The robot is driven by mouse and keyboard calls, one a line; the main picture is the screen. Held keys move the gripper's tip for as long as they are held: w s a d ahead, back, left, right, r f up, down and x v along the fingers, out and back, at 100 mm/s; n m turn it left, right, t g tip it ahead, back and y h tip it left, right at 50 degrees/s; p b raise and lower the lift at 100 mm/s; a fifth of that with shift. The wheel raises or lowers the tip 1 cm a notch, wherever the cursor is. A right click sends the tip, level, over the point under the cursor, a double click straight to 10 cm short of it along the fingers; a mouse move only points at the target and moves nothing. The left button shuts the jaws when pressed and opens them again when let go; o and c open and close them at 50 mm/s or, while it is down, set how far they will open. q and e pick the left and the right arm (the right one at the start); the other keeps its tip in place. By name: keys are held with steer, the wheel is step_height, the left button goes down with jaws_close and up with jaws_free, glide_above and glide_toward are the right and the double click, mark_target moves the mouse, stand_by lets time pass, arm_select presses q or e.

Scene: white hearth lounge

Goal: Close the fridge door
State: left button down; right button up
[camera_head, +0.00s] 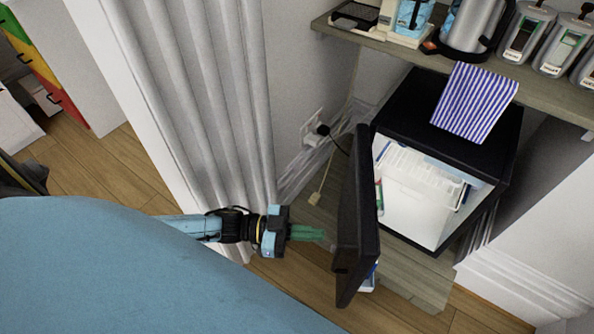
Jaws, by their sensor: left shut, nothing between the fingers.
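A small black fridge (404,115) stands under a shelf at the right, with its white lit interior (417,200) showing. Its black door (354,215) is open and swung out toward me on the fridge's left side. My left gripper (322,234) is shut and empty. Its green fingers point right at the outer face of the door, with a small gap between the tips and the door. My right gripper is not in view.
A shelf (400,56) above the fridge holds a kettle (475,22) and several canisters. A striped cloth (475,102) lies on the fridge top. A grey curtain (200,90) hangs behind my left arm. A plug and cable (322,130) are at the wall outlet.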

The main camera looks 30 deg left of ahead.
mark_target(360, 238)
arm_select(q)
steer(key=b+x, duration=0.1)
steer(key=x, duration=0.5)
steer(key=shift+w+d, duration=0.15)
steer(key=shift+d, duration=0.05)
steer(key=shift+w+d, duration=0.35)
steer(key=shift+d, duration=0.3)
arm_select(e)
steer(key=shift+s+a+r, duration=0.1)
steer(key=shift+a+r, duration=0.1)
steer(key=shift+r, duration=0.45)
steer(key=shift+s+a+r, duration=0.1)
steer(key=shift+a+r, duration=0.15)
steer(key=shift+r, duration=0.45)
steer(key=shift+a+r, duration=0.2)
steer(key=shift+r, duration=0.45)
arm_select(q)
steer(key=shift+d, duration=0.1)
